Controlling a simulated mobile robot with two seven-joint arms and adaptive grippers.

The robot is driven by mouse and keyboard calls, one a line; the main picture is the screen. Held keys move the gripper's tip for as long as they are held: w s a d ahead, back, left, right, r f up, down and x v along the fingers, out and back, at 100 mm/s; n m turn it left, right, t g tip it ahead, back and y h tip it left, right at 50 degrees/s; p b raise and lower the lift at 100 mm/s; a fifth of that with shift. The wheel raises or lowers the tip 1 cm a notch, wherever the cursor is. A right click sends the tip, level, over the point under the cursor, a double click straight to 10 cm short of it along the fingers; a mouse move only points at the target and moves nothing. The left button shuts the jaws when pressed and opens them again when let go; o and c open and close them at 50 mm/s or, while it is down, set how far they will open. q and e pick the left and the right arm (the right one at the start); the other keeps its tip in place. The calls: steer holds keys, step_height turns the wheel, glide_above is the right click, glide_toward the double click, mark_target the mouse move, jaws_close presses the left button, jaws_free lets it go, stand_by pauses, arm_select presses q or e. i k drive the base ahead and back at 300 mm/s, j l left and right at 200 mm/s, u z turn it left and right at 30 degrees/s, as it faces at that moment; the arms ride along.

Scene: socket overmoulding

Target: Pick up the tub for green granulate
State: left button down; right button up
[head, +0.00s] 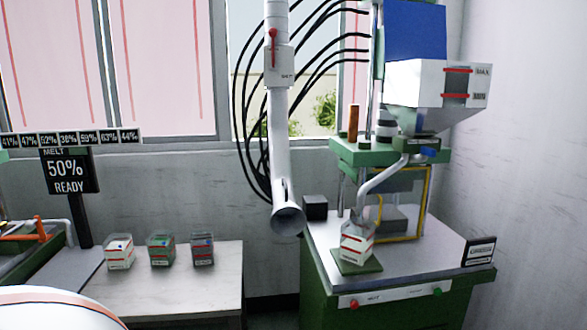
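Three small clear tubs with white, red-striped labels stand in a row on the grey side table. The left tub (119,252) looks pale, the middle tub (161,250) looks greenish, and the right tub (203,250) looks dark with a bluish tint. The middle one looks most like the tub for green granulate, but the labels are too small to read. All three stand upright and apart from each other. Neither of my grippers is in view. A white rounded part at the lower left corner may be mine.
A white pipe (281,150) hangs between table and machine. A sign (68,172) reads 50% READY. The side table's front (185,290) is clear.

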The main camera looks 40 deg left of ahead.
mark_target(160, 245)
steer(key=k+u, duration=0.15)
steer(key=u, duration=1.95)
steer(key=z, duration=1.6)
steer(key=u, duration=1.65)
steer(key=i+z, duration=0.2)
steer(key=i, duration=0.15)
